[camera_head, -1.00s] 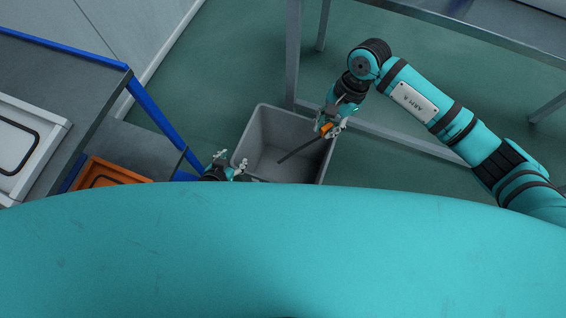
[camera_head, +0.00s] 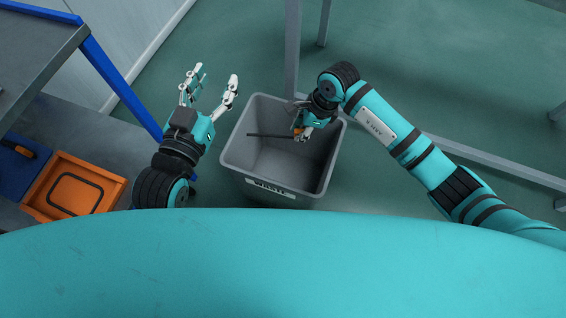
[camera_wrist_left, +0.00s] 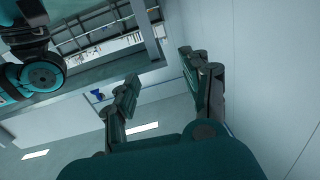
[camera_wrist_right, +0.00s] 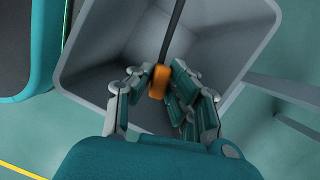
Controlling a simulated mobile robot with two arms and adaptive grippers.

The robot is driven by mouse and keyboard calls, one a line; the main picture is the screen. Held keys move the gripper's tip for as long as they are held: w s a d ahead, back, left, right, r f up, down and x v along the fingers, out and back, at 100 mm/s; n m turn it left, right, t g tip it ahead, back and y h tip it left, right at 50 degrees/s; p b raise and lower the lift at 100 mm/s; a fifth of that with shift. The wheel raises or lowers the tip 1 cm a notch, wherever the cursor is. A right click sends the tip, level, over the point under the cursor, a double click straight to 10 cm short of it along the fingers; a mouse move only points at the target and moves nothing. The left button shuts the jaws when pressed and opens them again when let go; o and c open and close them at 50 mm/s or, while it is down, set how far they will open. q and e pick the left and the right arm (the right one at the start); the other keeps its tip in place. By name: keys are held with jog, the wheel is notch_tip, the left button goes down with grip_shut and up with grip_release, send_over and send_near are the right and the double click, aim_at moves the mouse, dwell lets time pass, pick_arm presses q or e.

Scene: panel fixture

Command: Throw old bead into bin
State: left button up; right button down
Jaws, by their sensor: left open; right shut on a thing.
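The grey bin (camera_head: 236,166), with a "WASTE" label, stands open on the floor. My right gripper (camera_head: 303,134) is over its right side, shut on a dark rod with an orange part (camera_head: 270,135). The rod points left across the bin opening; the right wrist view also shows its orange part (camera_wrist_right: 159,82) between the fingers and the bin (camera_wrist_right: 84,70) below. I cannot tell whether this rod is the old bead. A dark rounded loop (camera_head: 52,191) lies in an orange tray. My left gripper (camera_head: 217,78) is open and empty, left of the bin.
The orange tray (camera_head: 113,190) is on a grey shelf at left, next to a blue surface (camera_head: 14,172) bearing a dark item with an orange part (camera_head: 24,151). A blue-edged cart post (camera_head: 125,90) stands behind my left arm. A grey frame post (camera_head: 292,45) rises behind the bin.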

notch_tip(320, 180, down, 3)
jog(key=shift+r+b, duration=0.2)
jog(key=shift+b, duration=0.75)
jog(key=shift+f+b, duration=0.7)
jog(key=shift+f, duration=0.25)
pick_arm(q)
jog(key=s+r+t+h, duration=0.1)
jog(key=s+r+t, duration=0.1)
jog(key=r+t, duration=0.2)
jog(key=s+r+t+h, duration=0.2)
jog(key=r+t, duration=0.3)
jog(key=r, duration=0.4)
jog(key=shift+s+d+r+t+h, duration=0.2)
jog(key=shift+s+t+h, duration=0.1)
jog(key=shift+s, duration=0.55)
pick_arm(e)
jog(key=c, duration=1.2)
grip_release()
jog(key=v, duration=1.2)
